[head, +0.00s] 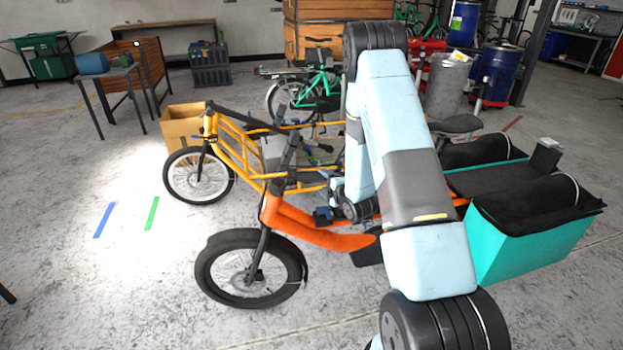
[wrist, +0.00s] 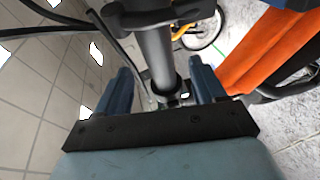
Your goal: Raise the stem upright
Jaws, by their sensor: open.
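The orange cargo bike (head: 318,232) stands in front of me, with a dark stem (head: 287,158) rising above its front fork. In the wrist view a grey stem tube (wrist: 156,62) runs from a dark handlebar clamp down between the two blue fingers of my gripper (wrist: 160,70). The fingers are apart, one on each side of the tube, with a visible gap at each side. In the head view my gripper (head: 321,215) is small and low beside the orange frame, partly hidden by my arm. Whether the fingers touch the stem is unclear.
A yellow cargo bike (head: 232,148) stands just behind the orange one. Teal cargo bags (head: 528,242) hang at the orange bike's rear, right of my arm. Dark cables (wrist: 55,28) cross the wrist view's upper left. The floor at the left is open.

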